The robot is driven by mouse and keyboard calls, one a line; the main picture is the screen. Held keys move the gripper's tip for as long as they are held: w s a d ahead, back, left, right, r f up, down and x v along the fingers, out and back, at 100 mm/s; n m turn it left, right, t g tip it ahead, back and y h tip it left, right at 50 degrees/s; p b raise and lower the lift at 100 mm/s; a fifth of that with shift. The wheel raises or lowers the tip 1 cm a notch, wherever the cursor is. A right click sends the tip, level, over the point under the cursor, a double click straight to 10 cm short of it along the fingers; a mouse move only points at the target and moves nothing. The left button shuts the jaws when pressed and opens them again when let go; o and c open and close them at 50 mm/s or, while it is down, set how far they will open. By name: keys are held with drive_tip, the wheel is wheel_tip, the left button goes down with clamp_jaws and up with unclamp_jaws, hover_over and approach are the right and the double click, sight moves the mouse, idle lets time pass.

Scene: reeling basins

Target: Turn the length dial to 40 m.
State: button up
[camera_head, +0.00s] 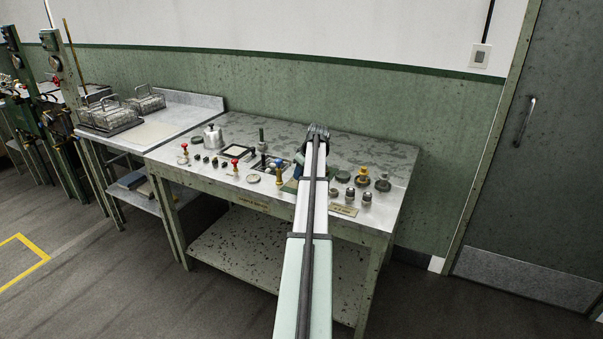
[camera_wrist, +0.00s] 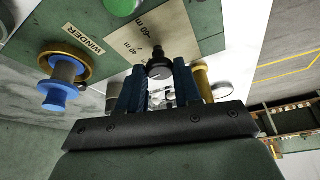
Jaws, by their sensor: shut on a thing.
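The length dial (camera_wrist: 159,70) is a black knob on a cream scale plate (camera_wrist: 174,36) in the wrist view. A "60 m" mark shows above the dial and a "40 m" mark to its upper left. The knob's narrow end points up, nearer the 60 m side; its exact reading is unclear. My gripper (camera_wrist: 158,82) is shut on the dial, with one dark blue finger on each side of it. In the head view my own arm hides the dial and most of the gripper.
A blue spool with a yellow flange (camera_wrist: 66,82) stands left of the dial by a "WINDER" label (camera_wrist: 84,38). A green button (camera_wrist: 122,5) lies above and a yellow post (camera_wrist: 202,82) close right. The bench (camera_head: 300,133) holds several other knobs and a silver canister (camera_head: 212,136).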

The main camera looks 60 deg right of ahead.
drive_tip(key=m+h, duration=0.1)
drive_tip(key=m, duration=0.2)
drive_tip(key=shift+a+g, duration=0.15)
drive_tip(key=shift+g, duration=0.15)
drive_tip(key=shift+w+m+g+h, duration=0.1)
drive_tip(key=shift+m+g+h, duration=0.45)
drive_tip(key=shift+m, duration=1.35)
drive_tip(key=o, duration=1)
drive_tip(key=shift+o, duration=0.2)
drive_tip(key=v, duration=1.3)
drive_tip(key=shift+a+r, duration=0.2)
drive_tip(key=shift+r, duration=0.15)
